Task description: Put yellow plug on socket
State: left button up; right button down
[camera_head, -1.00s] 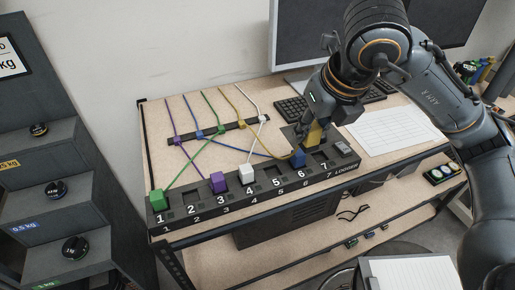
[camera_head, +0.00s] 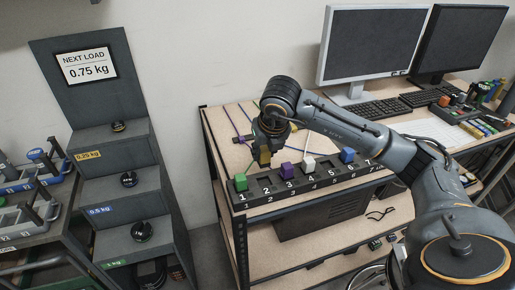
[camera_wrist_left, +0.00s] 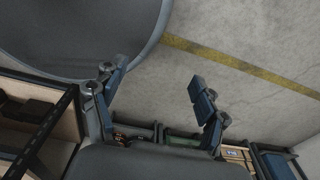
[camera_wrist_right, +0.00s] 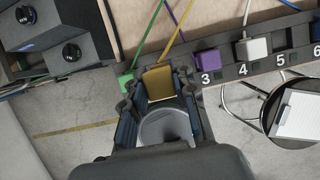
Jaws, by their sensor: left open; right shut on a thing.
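My right gripper (camera_head: 266,148) is shut on the yellow plug (camera_head: 265,157), holding it up at the left part of the black socket strip (camera_head: 330,180), near the empty socket marked 2. In the right wrist view the yellow plug (camera_wrist_right: 158,82) sits between the fingers, with its yellow cable running up. A green plug (camera_head: 241,181) is at socket 1, a purple plug (camera_head: 287,170) at 3, a white plug (camera_head: 309,162) at 4 and a blue plug (camera_head: 347,155) at 6. My left gripper (camera_wrist_left: 152,88) is open and empty over the floor.
A grey stepped weight stand (camera_head: 125,180) with black knobs is left of the bench. A clipboard (camera_wrist_right: 298,115) lies on a stool by the bench.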

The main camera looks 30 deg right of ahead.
aim_at(266, 166)
jog(key=f, duration=0.1)
jog(key=f+b, duration=0.1)
jog(key=shift+d+f, duration=0.3)
jog(key=shift+f, duration=0.1)
pick_arm(q)
jog(key=shift+w+f+b, duration=0.15)
jog(key=shift+f+b, duration=0.65)
jog(key=shift+f, duration=0.3)
jog(key=shift+w+f+b, duration=0.15)
jog(key=shift+f+b, duration=0.65)
jog(key=shift+f, duration=0.3)
pick_arm(e)
jog(key=shift+a+f, duration=0.1)
jog(key=shift+f, duration=1.8)
pick_arm(q)
jog(key=shift+w, duration=0.15)
jog(key=shift+d, duration=0.1)
jog(key=shift+w+d+f+b, duration=0.1)
jog(key=shift+d+f+b, duration=0.05)
jog(key=shift+f+b, duration=0.2)
jog(key=shift+r, duration=0.1)
jog(key=shift+f, duration=0.3)
jog(key=shift+f+b, duration=0.1)
jog(key=shift+b, duration=0.25)
pick_arm(e)
jog(key=shift+f, duration=0.1)
pick_arm(q)
jog(key=shift+f+b, duration=0.5)
pick_arm(e)
jog(key=shift+f, duration=0.35)
